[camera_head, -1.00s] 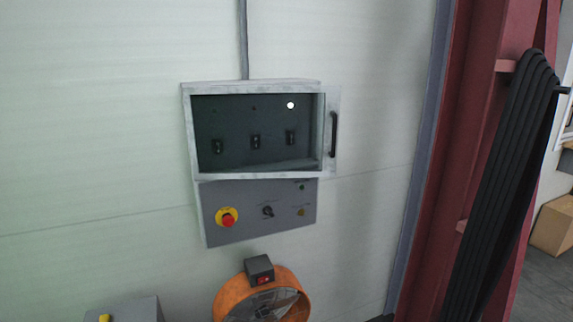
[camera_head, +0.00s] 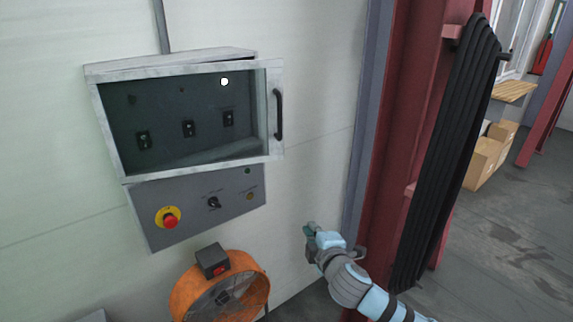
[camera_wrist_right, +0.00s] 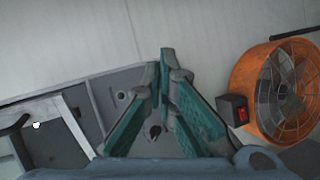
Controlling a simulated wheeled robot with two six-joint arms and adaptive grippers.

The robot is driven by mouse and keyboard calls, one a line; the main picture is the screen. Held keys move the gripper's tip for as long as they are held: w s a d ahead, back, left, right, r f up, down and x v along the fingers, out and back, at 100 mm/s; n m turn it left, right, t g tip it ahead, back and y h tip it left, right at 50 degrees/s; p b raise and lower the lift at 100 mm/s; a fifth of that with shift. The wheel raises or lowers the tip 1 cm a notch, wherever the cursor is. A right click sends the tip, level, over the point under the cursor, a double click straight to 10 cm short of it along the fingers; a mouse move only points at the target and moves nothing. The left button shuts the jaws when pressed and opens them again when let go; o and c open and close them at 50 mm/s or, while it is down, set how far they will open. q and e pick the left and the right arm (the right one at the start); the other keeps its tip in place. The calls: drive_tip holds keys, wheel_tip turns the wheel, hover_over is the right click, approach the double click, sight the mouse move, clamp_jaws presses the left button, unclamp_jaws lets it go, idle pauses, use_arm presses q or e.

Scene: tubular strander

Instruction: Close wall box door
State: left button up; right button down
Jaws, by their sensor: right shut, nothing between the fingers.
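The wall box (camera_head: 170,58) is grey with a mottled white edge, high on the pale wall at left in the head view. Its glazed door (camera_head: 200,165) has a light frame and a black handle (camera_head: 278,115) on its right side. The door's right edge stands out past the box body, so it looks slightly ajar. My right gripper (camera_head: 311,230) is shut and empty, below and right of the door, apart from it. In the right wrist view, the gripper (camera_wrist_right: 168,62) shows its teal fingers together, and the door frame (camera_wrist_right: 75,122) is at lower left. My left gripper is not in view.
A grey control panel (camera_head: 232,200) with a red emergency button (camera_head: 170,220) is below the box. An orange fan (camera_head: 185,298) stands under it. A red column (camera_head: 400,110) with hanging black cables (camera_head: 445,150) is at right. Bare wall lies between.

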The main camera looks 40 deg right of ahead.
drive_tip(key=s+a+r+n+t, duration=0.1)
drive_tip(key=a+r+t, duration=0.15)
drive_tip(key=r, duration=0.55)
drive_tip(key=s+a+r+n+t, duration=0.1)
drive_tip(key=a+r+n, duration=0.15)
drive_tip(key=r, duration=0.55)
drive_tip(key=shift+m, duration=0.45)
drive_tip(key=b+x, duration=0.1)
drive_tip(key=x, duration=1.1)
drive_tip(key=shift+w+d+b, duration=0.1)
drive_tip(key=shift+w+b, duration=0.15)
drive_tip(key=shift+b, duration=0.1)
drive_tip(key=shift+w+d+f, duration=0.2)
drive_tip(key=shift+w+d, duration=0.1)
drive_tip(key=shift+w, duration=0.3)
